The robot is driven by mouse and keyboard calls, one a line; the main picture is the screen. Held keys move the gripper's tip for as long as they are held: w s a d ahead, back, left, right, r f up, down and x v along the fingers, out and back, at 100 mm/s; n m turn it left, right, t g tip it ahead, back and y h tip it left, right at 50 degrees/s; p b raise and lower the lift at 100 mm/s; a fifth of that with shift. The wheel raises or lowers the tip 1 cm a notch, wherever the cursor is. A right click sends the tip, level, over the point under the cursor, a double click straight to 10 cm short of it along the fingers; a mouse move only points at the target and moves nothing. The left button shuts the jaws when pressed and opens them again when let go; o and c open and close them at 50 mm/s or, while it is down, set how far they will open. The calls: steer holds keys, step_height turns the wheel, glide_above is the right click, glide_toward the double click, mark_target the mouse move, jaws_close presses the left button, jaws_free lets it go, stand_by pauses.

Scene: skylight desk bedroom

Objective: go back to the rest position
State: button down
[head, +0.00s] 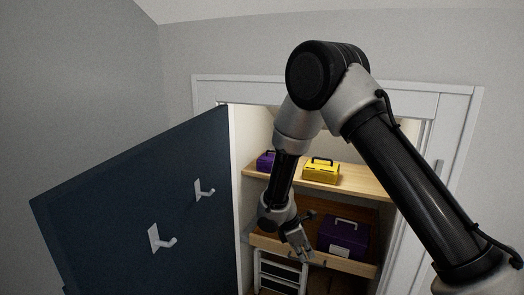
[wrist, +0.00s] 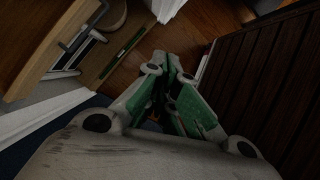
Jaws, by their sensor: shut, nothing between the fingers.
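My gripper (head: 300,246) hangs at the end of my bent arm in front of the open closet in the head view. It points downward, by the front of the lower drawer or shelf. In the wrist view my gripper (wrist: 172,70) shows its fingers drawn together with nothing between them. My arm comes in from the lower right and hides part of the closet.
The dark blue door (head: 140,200) stands open at left with two hooks. A yellow box (head: 321,172) and a purple box (head: 265,161) sit on the upper shelf (head: 350,183). A larger purple box (head: 343,238) sits below. A white-framed rack (head: 280,272) stands underneath.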

steer(key=s+d+r+m+t+y, duration=0.1)
steer(key=s+d+r+m, duration=0.5)
steer(key=r, duration=0.5)
steer(key=s+d+r+m+t+y, duration=0.1)
steer(key=s+d+r+m+y, duration=0.1)
steer(key=s+d+r+m, duration=0.4)
steer(key=s+d+r+m+t+y, duration=0.1)
steer(key=s+d+r+m, duration=0.6)
steer(key=r, duration=1)
steer(key=s+d+t, duration=0.1)
steer(key=s+d, duration=0.2)
steer(key=s, duration=0.3)
steer(key=shift+d+r+y, duration=0.25)
steer(key=shift+r+y, duration=0.1)
steer(key=shift+y, duration=0.05)
